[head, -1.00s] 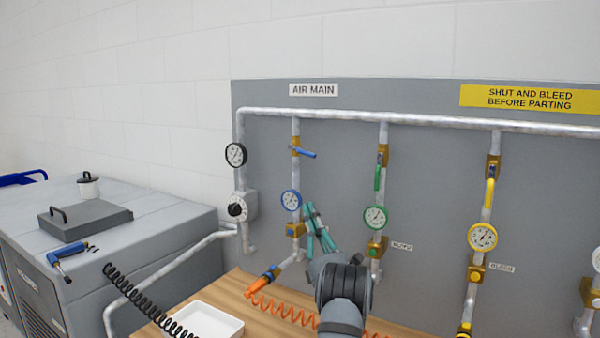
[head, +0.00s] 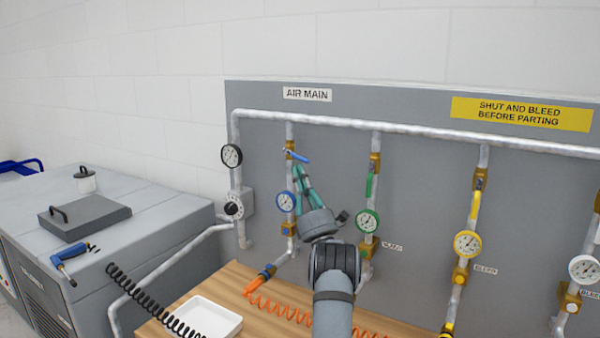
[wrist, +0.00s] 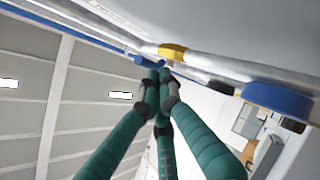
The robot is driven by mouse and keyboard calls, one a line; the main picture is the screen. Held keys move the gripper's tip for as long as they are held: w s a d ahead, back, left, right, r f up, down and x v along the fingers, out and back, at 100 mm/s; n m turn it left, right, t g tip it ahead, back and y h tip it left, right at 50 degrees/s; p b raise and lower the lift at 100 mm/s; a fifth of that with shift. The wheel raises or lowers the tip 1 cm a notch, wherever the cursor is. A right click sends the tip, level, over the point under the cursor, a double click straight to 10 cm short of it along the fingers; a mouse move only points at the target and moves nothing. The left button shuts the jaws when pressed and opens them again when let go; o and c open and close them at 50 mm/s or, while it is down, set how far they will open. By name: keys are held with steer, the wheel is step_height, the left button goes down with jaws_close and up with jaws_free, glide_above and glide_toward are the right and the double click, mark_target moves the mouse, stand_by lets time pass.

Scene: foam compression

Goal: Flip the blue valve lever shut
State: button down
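The blue valve lever (head: 298,157) is on a brass valve high on the leftmost drop pipe, under the AIR MAIN sign. It sticks out crosswise to the pipe, sloping slightly down to the right. My gripper (head: 299,169) has teal fingers pointing up, with the tips just below the lever. In the wrist view, the fingertips (wrist: 158,78) are drawn together with nothing seen between them. The blue lever (wrist: 147,61) and brass valve body (wrist: 173,53) lie just beyond the tips; I cannot tell whether they touch.
A blue-rimmed gauge (head: 286,201) sits below the valve, close left of my fingers. To the right are a green lever (head: 369,186) and a yellow lever (head: 475,204), both along their pipes. A white tray (head: 238,318) is on the wooden bench below.

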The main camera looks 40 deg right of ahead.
steer(key=r+n+y+p, duration=0.1)
steer(key=r+n+g+y+p, duration=0.1)
steer(key=p, duration=0.1)
steer(key=shift+s+d, duration=0.2)
steer(key=shift+s, duration=0.15)
steer(key=shift+s+d+r+n+g+y+p, duration=0.1)
steer(key=shift+s+n+g+y+p, duration=0.3)
steer(key=shift+p, duration=0.3)
steer(key=shift+w+f, duration=0.2)
steer(key=shift+f, duration=0.05)
